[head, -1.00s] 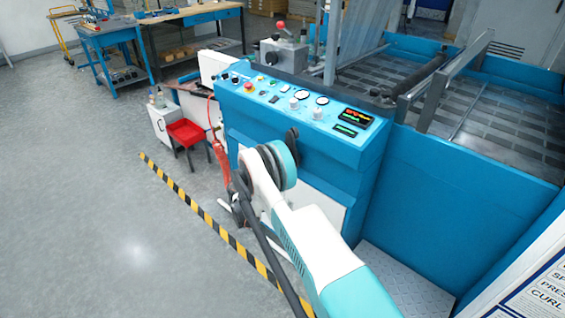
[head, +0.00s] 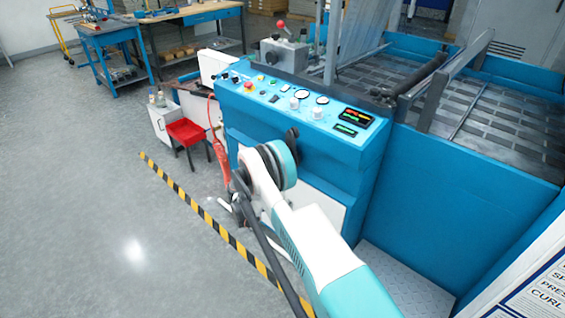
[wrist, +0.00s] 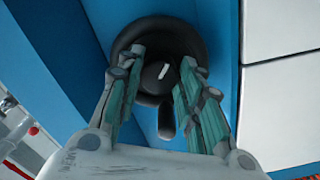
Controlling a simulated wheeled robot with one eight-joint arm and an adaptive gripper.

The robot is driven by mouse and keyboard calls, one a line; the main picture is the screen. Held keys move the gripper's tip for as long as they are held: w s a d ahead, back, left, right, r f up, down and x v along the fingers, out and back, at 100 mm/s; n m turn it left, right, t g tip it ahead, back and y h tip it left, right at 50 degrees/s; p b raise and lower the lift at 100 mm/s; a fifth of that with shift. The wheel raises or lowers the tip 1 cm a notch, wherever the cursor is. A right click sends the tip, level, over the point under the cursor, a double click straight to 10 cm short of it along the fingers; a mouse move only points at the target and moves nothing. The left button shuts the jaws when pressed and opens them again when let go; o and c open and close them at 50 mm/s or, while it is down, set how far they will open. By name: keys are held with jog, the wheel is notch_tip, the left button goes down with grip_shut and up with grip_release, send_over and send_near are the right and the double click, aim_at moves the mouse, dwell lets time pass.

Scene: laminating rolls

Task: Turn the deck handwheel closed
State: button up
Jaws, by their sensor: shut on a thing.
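The deck handwheel (wrist: 160,30) is a black round wheel on the blue machine front, with a dark hub (wrist: 157,78) bearing a short white mark and a black handle (wrist: 166,124) pointing down in the wrist view. My gripper (wrist: 160,62) has one finger on each side of the hub and is shut on the handwheel. The exact contact points are hard to see. In the head view a small dark part of the handwheel (head: 292,137) shows beyond my wrist, which hides most of it and the gripper.
The blue machine's control panel (head: 295,100) with knobs, gauges and displays lies just above the wheel. A red stool (head: 187,132) stands left of the machine. Yellow-black floor tape (head: 200,210) runs beside it. Open floor (head: 90,220) lies to the left.

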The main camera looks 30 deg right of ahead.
jog(key=shift+s, duration=0.1)
jog(key=o, duration=1.1)
jog(key=shift+c, duration=0.2)
jog(key=v, duration=1.2)
